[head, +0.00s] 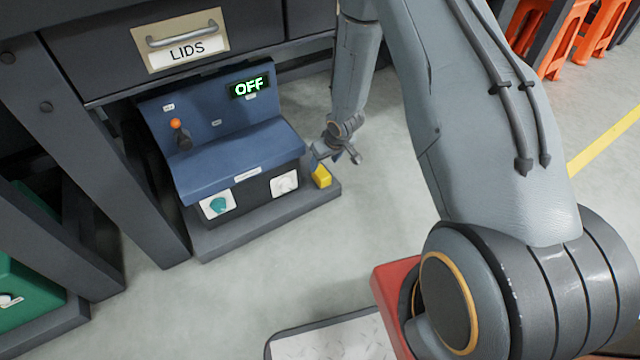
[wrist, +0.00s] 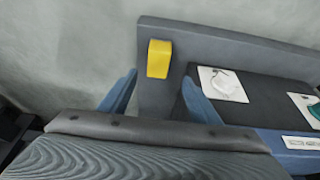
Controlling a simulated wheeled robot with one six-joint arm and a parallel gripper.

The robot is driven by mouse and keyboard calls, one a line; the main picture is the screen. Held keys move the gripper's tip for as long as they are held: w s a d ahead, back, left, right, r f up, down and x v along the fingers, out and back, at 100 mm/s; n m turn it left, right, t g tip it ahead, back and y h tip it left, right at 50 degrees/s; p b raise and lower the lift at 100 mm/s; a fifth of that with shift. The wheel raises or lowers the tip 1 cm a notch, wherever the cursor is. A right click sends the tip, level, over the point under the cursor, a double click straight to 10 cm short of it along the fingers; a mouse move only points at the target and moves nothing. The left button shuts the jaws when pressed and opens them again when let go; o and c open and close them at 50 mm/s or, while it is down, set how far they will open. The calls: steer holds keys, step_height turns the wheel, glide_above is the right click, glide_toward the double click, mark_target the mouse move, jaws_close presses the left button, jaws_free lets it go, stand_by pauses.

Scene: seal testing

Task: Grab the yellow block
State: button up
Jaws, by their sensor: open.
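The yellow block (head: 321,176) sits on the right end of the dark grey base ledge, beside the blue machine, in the head view. In the wrist view the yellow block (wrist: 159,58) stands on the ledge, ahead of my gripper and between the lines of its two fingers. My gripper (head: 330,155) is just above and beside the block in the head view. In the wrist view my gripper (wrist: 158,92) shows two blue fingers spread apart with nothing between them. The fingers do not appear to touch the block.
The blue machine (head: 235,160) with an OFF display (head: 249,87) stands on the ledge (head: 265,218) under the LIDS drawer (head: 185,40). White plates with a teal knob (head: 218,205) and a white knob (head: 285,184) are close by. Floor (head: 300,265) right of the ledge is clear.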

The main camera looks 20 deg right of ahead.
mark_target(323, 173)
steer(key=b+x, duration=0.1)
steer(key=x, duration=0.4)
steer(key=shift+s+f+b, duration=0.15)
steer(key=shift+b, duration=0.25)
steer(key=b+x, duration=0.2)
steer(key=x, duration=0.1)
steer(key=b+x, duration=0.1)
steer(key=shift+d+f, duration=0.35)
steer(key=shift+a+f+b, duration=0.1)
steer(key=shift+f+b, duration=0.2)
steer(key=shift+b, duration=0.05)
steer(key=c, duration=1.3)
steer(key=shift+r, duration=0.15)
step_height(323, 173, up, 18)
steer(key=p, duration=1.1)
